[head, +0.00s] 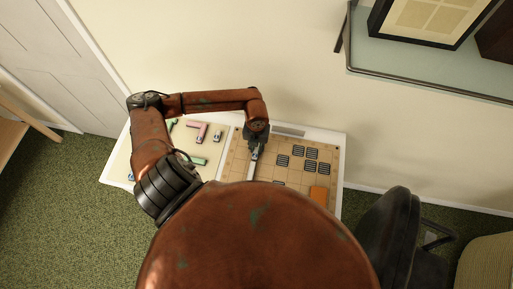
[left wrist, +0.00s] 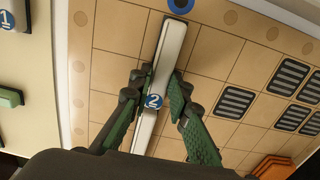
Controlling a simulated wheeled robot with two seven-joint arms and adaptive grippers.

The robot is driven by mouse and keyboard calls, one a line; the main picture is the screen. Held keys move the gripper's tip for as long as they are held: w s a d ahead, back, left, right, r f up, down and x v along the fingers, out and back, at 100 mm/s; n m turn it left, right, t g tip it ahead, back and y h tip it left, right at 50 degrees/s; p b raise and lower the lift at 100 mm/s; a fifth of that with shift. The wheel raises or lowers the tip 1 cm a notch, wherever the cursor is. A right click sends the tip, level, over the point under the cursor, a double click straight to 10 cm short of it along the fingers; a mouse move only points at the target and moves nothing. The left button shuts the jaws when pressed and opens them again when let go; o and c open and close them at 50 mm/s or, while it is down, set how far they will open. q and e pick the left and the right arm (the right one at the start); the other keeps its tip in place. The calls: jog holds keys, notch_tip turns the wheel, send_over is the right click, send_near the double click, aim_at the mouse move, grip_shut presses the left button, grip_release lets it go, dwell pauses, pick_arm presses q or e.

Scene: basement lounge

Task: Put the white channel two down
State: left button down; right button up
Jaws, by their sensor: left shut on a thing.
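The white channel two (left wrist: 170,52) is a long white piece with a blue disc marked 2 at its middle. My left gripper (left wrist: 153,92) is shut on it near the disc, one finger on each side. The channel lies lengthwise over the tan squared board (left wrist: 115,68); I cannot tell whether it touches the board. In the head view the left gripper (head: 255,150) is over the board's left part, and the channel (head: 251,170) shows below it. The right gripper is not in view.
Several dark slotted squares (head: 297,150) and an orange block (head: 319,194) are on the board's right side. A pale area left of the board holds a pink L-shaped piece (head: 197,130) and a green piece (head: 198,161). A black chair (head: 388,235) stands to the right.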

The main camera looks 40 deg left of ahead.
aim_at(256, 149)
pick_arm(q)
jog(key=shift+f, duration=0.15)
jog(key=c, duration=1.8)
grip_release()
notch_tip(256, 149, up, 12)
jog(key=shift+r, duration=0.2)
